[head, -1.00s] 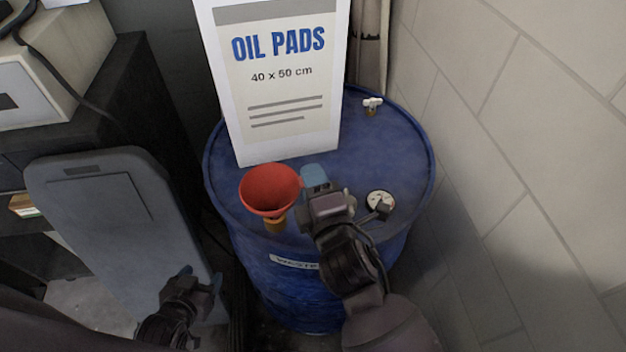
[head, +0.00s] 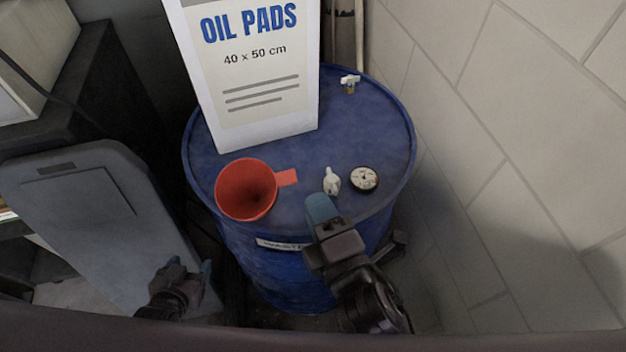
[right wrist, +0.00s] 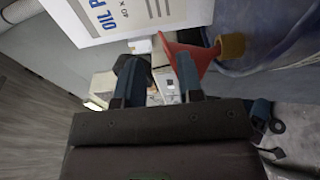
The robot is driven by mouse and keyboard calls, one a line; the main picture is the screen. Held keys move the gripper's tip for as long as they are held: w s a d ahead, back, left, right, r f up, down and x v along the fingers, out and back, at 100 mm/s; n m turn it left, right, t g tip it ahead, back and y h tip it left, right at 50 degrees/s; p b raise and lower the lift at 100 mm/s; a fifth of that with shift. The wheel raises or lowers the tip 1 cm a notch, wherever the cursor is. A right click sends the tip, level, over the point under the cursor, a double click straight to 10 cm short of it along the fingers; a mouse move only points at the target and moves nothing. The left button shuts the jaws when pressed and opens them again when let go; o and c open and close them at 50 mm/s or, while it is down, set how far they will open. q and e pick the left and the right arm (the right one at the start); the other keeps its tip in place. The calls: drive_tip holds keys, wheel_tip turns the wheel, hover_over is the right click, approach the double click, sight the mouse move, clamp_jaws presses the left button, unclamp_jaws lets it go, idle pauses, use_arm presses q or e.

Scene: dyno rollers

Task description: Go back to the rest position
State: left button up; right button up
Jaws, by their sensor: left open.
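My right gripper (head: 322,210) is at the near edge of the blue drum (head: 385,130), seen from above in the head view. In the right wrist view its two blue-tipped fingers (right wrist: 157,78) are apart with nothing held between them. My left gripper (head: 188,277) is low at the left, in front of the grey panel, open, with no object seen in it. A red funnel (head: 240,190) stands at the drum's near left, its tab pointing right. The funnel also shows beyond the fingers in the right wrist view (right wrist: 198,55).
On the drum stand a white "OIL PADS" box (head: 250,90), a small white fitting (head: 331,181), a round gauge (head: 364,179) and a white-handled valve (head: 350,82). A grey panel (head: 80,220) leans at the left. A block wall (head: 500,130) borders the right.

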idle(0.3)
drive_tip(key=w+d+f+m+h, duration=0.1)
drive_tip(key=d+f+m, duration=0.3)
drive_tip(key=m, duration=0.1)
drive_tip(key=w+d+f+m+g+h, duration=0.1)
drive_tip(key=d+f+m, duration=0.3)
drive_tip(key=m, duration=0.2)
drive_tip(key=d+f+m+g+h, duration=0.1)
drive_tip(key=d+f+m, duration=0.3)
drive_tip(key=m, duration=0.1)
drive_tip(key=shift+w+d+f+h, duration=0.1)
drive_tip(key=shift+w+f+h, duration=0.1)
drive_tip(key=shift+w+h, duration=0.2)
drive_tip(key=s+d+f+m+g+h, duration=0.1)
drive_tip(key=s+d+f+m+h, duration=0.1)
drive_tip(key=d, duration=0.6)
drive_tip(key=s+d+f+m+g+h, duration=0.1)
drive_tip(key=s+d+f+m+h, duration=0.1)
drive_tip(key=s+d+f+m, duration=0.2)
drive_tip(key=d+f, duration=0.3)
drive_tip(key=shift+d+g, duration=0.4)
